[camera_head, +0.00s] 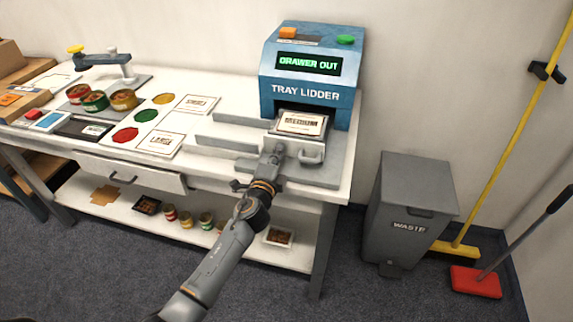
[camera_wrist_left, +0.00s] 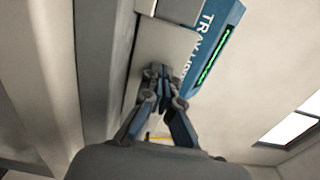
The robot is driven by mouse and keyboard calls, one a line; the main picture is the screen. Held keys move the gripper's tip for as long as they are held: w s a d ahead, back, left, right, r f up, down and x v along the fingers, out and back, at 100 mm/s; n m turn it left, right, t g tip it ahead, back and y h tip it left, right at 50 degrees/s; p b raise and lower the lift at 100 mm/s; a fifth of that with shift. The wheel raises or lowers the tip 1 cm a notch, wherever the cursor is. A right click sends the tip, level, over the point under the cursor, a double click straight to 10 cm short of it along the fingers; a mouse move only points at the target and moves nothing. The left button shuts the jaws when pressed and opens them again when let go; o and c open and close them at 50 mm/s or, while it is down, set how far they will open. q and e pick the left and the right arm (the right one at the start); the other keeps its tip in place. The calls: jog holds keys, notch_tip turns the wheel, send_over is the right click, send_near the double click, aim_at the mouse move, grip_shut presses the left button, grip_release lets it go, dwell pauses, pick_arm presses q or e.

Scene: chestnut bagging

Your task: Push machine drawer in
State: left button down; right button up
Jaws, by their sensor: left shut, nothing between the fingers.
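The blue tray lidder machine (camera_head: 308,93) stands at the right end of the table, its display (camera_head: 309,65) reading "DRAWER OUT". Its grey drawer (camera_head: 289,141) sticks out at the front, with a handle (camera_head: 311,158) on its face. A card marked MEDIUM (camera_head: 301,123) shows on top of the drawer. My left gripper (camera_head: 278,149) is shut and empty at the drawer's front, left of the handle. In the left wrist view its closed fingertips (camera_wrist_left: 158,72) are close to a grey face (camera_wrist_left: 163,45) below the blue machine (camera_wrist_left: 212,45); contact cannot be told.
The white table (camera_head: 208,153) holds tins, coloured discs and cards at the left. A table drawer (camera_head: 130,174) is at the front left. A grey waste bin (camera_head: 407,210) stands right of the table, with a broom (camera_head: 455,249) beside it.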

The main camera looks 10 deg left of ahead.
aim_at(282, 142)
pick_arm(q)
jog(key=shift+w+b, duration=0.85)
jog(key=shift+w, duration=1.15)
jog(key=shift+r, duration=0.2)
jog(key=shift+w, duration=0.1)
